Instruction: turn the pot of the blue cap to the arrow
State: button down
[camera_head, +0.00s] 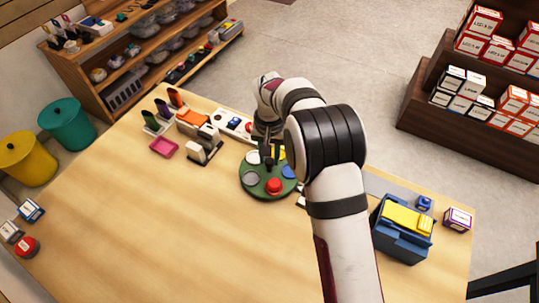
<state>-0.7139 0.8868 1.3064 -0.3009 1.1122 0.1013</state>
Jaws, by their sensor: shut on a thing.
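A round green turntable (262,192) stands on the table, with pots around its rim. The pot with the blue cap (289,171) is at its right side. A red-capped pot (274,186) is at the front, a grey one (251,176) at the left front, and a yellow one (280,152) at the back, partly hidden by my arm. My gripper (267,150) points down over the back of the turntable, shut on a dark upright piece (269,164) near its middle. The fingertips are small and dark, so the exact contact is unclear. I cannot make out the arrow.
A white tray with red and blue items (235,122), an orange-topped device (195,120) and a pink dish (164,147) lie left of the turntable. A blue box with a yellow top (402,232) stands at the right.

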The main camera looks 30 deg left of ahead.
aim_at(270, 160)
jog(key=shift+w+r+m, duration=0.1)
jog(key=shift+m, duration=2.1)
jog(key=c, duration=0.6)
grip_release()
notch_tip(270, 160, up, 16)
